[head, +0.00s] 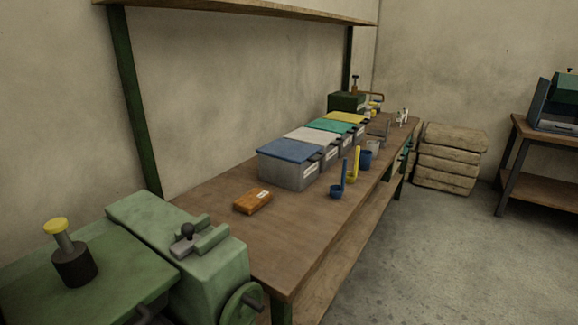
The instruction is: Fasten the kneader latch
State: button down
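A green machine (140,215) fills the lower left, cut off by the frame's edge, and looks like the kneader. On its narrow top block sits a small grey-green fitting with a black knob (188,232), perhaps the latch. I cannot tell whether it is fastened. On the flat green top (115,255) to the left stands a dark cylinder with a grey post and yellow cap (62,235). A green handwheel (242,305) is on the machine's right side. My gripper is not in view.
A wooden bench (290,215) runs back, holding an orange-brown block (253,202), lidded bins (290,165) and several scoops (340,180). Another green machine (347,102) stands at its far end. Stacked sacks (448,160) and a side table (530,185) stand beyond. Floor at right is clear.

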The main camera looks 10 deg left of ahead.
aim_at(185, 247)
jog(key=u, duration=1.4)
